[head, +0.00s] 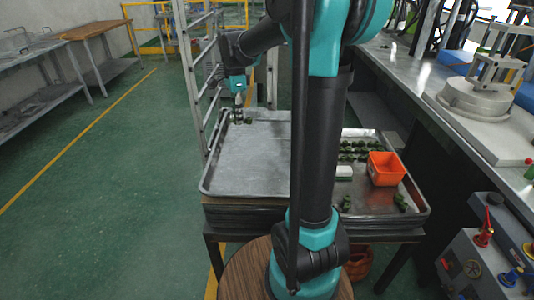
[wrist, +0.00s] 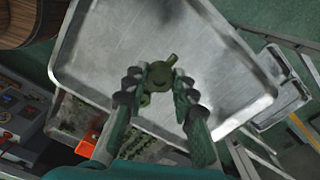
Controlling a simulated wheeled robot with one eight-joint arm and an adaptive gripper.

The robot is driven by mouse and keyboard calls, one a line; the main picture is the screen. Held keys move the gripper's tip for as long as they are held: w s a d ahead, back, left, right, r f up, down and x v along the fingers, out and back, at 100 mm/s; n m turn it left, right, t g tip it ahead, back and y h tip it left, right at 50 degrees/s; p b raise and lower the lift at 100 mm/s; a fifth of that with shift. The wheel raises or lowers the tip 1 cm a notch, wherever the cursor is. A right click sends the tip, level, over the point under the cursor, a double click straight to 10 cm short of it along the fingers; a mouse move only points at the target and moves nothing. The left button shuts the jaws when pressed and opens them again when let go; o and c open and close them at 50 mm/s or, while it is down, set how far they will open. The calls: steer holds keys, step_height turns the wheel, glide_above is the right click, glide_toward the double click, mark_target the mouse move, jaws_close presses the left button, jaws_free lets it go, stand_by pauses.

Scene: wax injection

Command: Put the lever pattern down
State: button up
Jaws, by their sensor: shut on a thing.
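My gripper (head: 238,115) is at the far left corner of the large metal tray (head: 235,170) in the head view. In the wrist view my gripper (wrist: 156,82) is shut on the dark green lever pattern (wrist: 160,73), a round body with a short arm pointing up right. The bare grey tray (wrist: 105,55) lies behind the pattern in that view. I cannot tell whether the pattern touches the tray. In the head view the pattern is too small to make out clearly beside the fingers.
My arm hides the middle between the trays. A metal rack (head: 196,85) stands close behind my gripper. The left tray's middle is clear.

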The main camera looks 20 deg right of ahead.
mark_target(242, 166)
step_height(242, 166, down, 20)
steer(key=shift+r, duration=0.15)
stand_by(0.3)
steer(key=o, duration=1)
step_height(242, 166, up, 12)
steer(key=shift+d, duration=0.1)
stand_by(0.3)
